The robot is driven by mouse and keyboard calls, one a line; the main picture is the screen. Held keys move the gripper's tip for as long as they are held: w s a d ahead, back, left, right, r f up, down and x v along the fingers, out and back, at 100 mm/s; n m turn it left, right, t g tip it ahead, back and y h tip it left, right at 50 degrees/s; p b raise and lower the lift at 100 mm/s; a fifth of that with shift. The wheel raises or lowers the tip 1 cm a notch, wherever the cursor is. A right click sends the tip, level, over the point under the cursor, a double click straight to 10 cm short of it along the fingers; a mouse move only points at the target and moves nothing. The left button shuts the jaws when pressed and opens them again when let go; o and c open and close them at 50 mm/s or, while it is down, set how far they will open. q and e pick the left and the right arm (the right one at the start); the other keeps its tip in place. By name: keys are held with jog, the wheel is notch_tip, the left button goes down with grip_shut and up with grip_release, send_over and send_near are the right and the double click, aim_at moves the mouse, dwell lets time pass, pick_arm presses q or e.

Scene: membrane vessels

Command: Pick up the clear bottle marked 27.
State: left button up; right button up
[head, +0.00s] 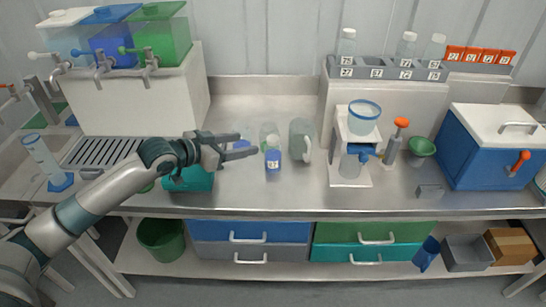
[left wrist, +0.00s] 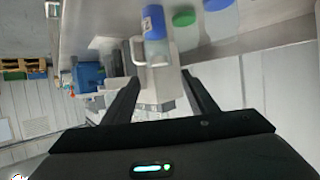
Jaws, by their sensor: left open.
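A clear bottle (head: 273,157) with a pale cap and a blue label stands upright on the steel counter; the mark on its label is too small to read surely. In the left wrist view a blue-labelled bottle (left wrist: 154,24) shows beyond the fingertips, near the top edge. My left gripper (head: 247,144) is open and empty, just left of the bottle, its fingers pointing toward it. The gripper also shows in the left wrist view (left wrist: 162,72), with nothing held between its fingers. Other clear bottles (head: 407,46) stand on a grey numbered rack (head: 360,70). My right gripper is out of view.
A clear jug (head: 302,140) stands close right of the bottle. A green-lidded vessel (head: 268,131) is behind it and a blue-lidded one (head: 240,145) is to its left. A teal box (head: 188,181) sits under my left arm. A white dispenser stand (head: 350,165) is farther right.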

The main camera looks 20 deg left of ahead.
aim_at(271, 139)
pick_arm(q)
jog(key=shift+w+f, duration=0.1)
jog(key=p+x, duration=0.4)
jog(key=x, duration=0.7)
jog(key=shift+w+d, duration=0.1)
jog(key=shift+w, duration=0.05)
jog(key=shift+w+d+f, duration=0.15)
jog(key=shift+w+f, duration=0.1)
jog(key=shift+w, duration=0.1)
jog(key=shift+w+d+f+p, duration=0.1)
jog(key=shift+w+d+p, duration=0.35)
jog(key=shift+p, duration=0.3)
jog(key=p+x, duration=0.1)
jog(key=x, duration=0.1)
jog(key=shift+w+d+f, duration=0.1)
jog(key=shift+w+f, duration=0.1)
jog(key=shift+w, duration=0.05)
jog(key=shift+w+d+f, duration=0.25)
jog(key=shift+w+f, duration=0.05)
jog(key=shift+w, duration=0.15)
